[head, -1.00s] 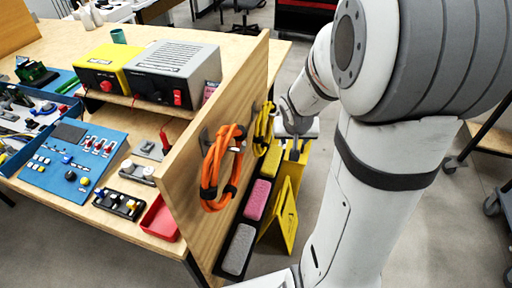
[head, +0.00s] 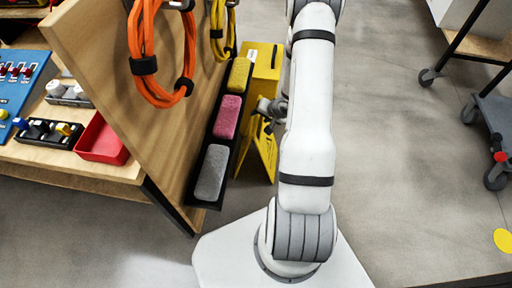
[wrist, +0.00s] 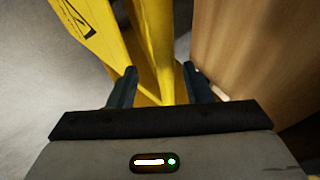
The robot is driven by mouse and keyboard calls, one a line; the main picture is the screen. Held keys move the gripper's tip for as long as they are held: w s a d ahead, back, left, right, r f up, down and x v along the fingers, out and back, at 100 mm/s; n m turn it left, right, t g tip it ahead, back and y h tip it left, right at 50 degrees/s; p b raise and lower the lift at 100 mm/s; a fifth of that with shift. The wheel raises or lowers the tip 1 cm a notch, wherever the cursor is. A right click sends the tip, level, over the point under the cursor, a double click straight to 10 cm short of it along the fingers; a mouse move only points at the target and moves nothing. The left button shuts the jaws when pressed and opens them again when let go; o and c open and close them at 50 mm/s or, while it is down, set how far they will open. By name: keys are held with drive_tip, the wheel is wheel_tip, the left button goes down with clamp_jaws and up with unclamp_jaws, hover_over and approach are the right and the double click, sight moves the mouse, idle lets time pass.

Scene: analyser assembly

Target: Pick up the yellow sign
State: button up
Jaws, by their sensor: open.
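The yellow sign (head: 264,100) stands on the floor beside the wooden panel, partly hidden behind my arm in the head view. In the wrist view the yellow sign (wrist: 150,45) runs up from between my fingers, with a dark-marked face at the upper left. My gripper (wrist: 160,85) is open, with one dark finger on each side of a yellow edge of the sign. I cannot tell whether either finger touches it. In the head view my gripper (head: 268,112) is close to the sign, and its fingers are mostly hidden.
The wooden panel (head: 110,60) stands close on the left, holding an orange cable (head: 150,80) and a yellow cable (head: 222,30). A black rack (head: 204,205) with grey, pink and yellow blocks juts from it. The floor (head: 400,180) at right is clear; a cart (head: 495,120) stands beyond.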

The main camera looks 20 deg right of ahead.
drive_tip(key=b+x, duration=0.1)
drive_tip(key=x, duration=0.2)
drive_tip(key=b+x, duration=0.1)
drive_tip(key=x, duration=0.1)
drive_tip(key=shift+w+a+f+b, duration=0.1)
drive_tip(key=shift+w+a+b, duration=0.1)
drive_tip(key=shift+w+b, duration=0.25)
drive_tip(key=shift+c, duration=0.6)
clamp_jaws()
idle(0.4)
